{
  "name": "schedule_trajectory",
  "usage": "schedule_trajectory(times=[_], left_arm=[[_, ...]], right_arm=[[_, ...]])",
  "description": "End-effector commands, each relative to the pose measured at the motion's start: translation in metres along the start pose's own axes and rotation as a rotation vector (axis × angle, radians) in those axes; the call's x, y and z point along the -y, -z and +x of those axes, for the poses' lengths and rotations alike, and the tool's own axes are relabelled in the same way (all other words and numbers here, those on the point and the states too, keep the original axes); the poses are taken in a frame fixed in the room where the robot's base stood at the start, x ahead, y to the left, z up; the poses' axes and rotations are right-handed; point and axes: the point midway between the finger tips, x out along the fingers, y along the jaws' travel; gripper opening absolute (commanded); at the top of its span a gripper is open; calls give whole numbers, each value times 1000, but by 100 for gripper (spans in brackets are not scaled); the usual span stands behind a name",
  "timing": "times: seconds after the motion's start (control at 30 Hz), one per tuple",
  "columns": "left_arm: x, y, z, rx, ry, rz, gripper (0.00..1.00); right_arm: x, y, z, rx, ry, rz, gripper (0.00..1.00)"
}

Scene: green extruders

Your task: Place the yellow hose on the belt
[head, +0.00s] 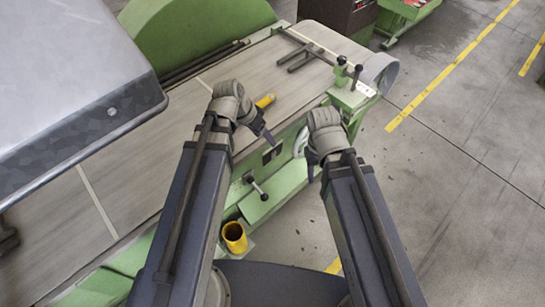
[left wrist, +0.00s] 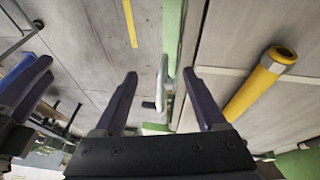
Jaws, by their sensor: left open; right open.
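The yellow hose (head: 265,101) lies on the grey belt (head: 190,133), partly hidden behind my left gripper in the head view. In the left wrist view the hose (left wrist: 256,84) shows as a yellow tube with a dark open end, lying on the belt (left wrist: 229,42) to the right of the fingers. My left gripper (head: 262,133) is over the belt's near edge, open and empty, apart from the hose. My right gripper (head: 311,166) is open and empty beyond the machine's near side; its fingers are partly hidden by its own wrist.
A yellow cup-like cylinder (head: 234,236) stands on a green ledge below the belt. A green frame with handles (head: 350,93) stands near the belt's far right end. A large grey panel (head: 75,70) overhangs the left. Open floor (head: 460,170) lies to the right.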

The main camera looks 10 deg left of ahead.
Motion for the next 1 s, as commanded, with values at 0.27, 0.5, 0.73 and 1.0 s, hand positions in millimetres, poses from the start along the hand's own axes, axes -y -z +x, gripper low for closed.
schedule_trajectory(times=[0.27,0.5,0.73,1.0], left_arm=[[-86,-43,18,319,182,-147,73],[-103,-56,15,386,298,-214,73],[-104,-57,15,389,307,-223,73],[-104,-57,15,388,305,-222,73]], right_arm=[[0,0,0,0,0,0,50],[0,0,0,0,0,0,50],[0,0,0,0,0,0,50],[0,0,0,0,0,0,50]])
